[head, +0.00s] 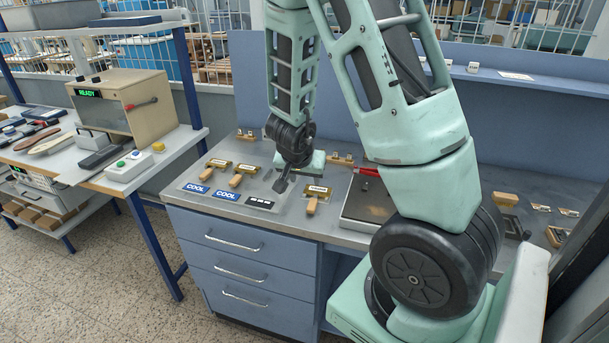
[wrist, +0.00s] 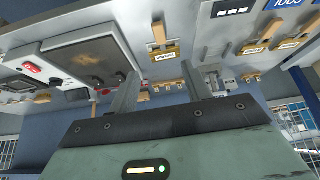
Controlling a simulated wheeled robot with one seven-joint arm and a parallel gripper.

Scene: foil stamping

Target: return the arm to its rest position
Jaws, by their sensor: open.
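My arm reaches from the lower right up and over the workbench (head: 335,228) in the head view, and its forearm hangs down over the bench. My gripper (head: 281,185) points down above the bench top, among wooden-handled brass stamps. In the wrist view my gripper (wrist: 163,82) shows two grey fingers set apart, with nothing held between them. A stamp with a wooden handle (head: 312,206) lies to the right of my gripper; a stamp (wrist: 163,52) also shows beyond the fingers in the wrist view. My upper arm hides part of the bench's right side.
Two stamps (head: 238,180) lie left of my gripper behind blue "COOL" labels (head: 228,195). A dark plate unit (head: 371,207) with a red handle stands to the right, partly behind my arm. A beige machine (head: 118,103) reading "READY" stands on the left table. Floor at lower left is clear.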

